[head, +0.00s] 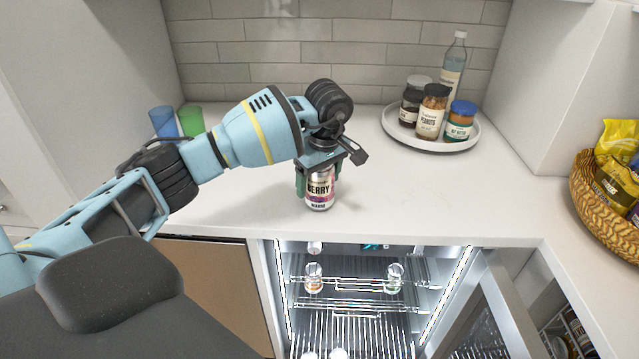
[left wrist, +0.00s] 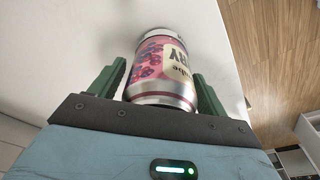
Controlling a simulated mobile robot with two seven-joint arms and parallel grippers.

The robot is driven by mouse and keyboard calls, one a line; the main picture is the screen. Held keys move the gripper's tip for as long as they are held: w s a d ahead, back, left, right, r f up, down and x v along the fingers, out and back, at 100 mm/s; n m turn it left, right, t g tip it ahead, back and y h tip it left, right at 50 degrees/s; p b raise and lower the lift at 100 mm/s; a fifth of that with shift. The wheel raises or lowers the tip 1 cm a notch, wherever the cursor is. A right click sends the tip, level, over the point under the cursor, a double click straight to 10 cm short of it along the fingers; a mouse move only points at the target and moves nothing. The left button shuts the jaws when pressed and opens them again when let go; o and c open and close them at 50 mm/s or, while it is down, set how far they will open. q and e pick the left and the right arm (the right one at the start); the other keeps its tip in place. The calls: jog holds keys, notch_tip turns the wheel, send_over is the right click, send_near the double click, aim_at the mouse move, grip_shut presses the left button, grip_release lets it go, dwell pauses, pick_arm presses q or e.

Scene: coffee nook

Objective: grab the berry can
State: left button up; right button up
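The berry can (head: 320,190) is a pink and silver can with a dark "BERRY" label. It stands upright on the white counter near its front edge, above the open fridge. My left gripper (head: 319,178) comes down over the can from above, with one green finger on each side of it. In the left wrist view, the can (left wrist: 163,75) sits between the two fingers of the gripper (left wrist: 158,80). A gap shows at the left finger, and the right finger is very close to the can. The fingers look open around it. My right gripper is not in view.
A round tray (head: 470,143) with jars and a bottle stands at the back right. Blue (head: 163,122) and green (head: 191,120) cups stand at the back left. A wicker basket (head: 590,205) of snacks is far right. The fridge (head: 360,300) below is open.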

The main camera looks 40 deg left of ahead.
pick_arm(q)
jog(key=c, duration=1.1)
jog(key=shift+r, duration=0.1)
jog(key=shift+r, duration=0.45)
jog(key=s+d+r, duration=0.1)
jog(key=s+d, duration=0.2)
jog(key=s, duration=0.1)
jog(key=s+d+r, duration=0.1)
jog(key=s+d, duration=0.2)
jog(key=s, duration=0.1)
jog(key=s+d+r, duration=0.2)
jog(key=s+d, duration=0.1)
jog(key=s, duration=0.2)
jog(key=shift+d, duration=0.2)
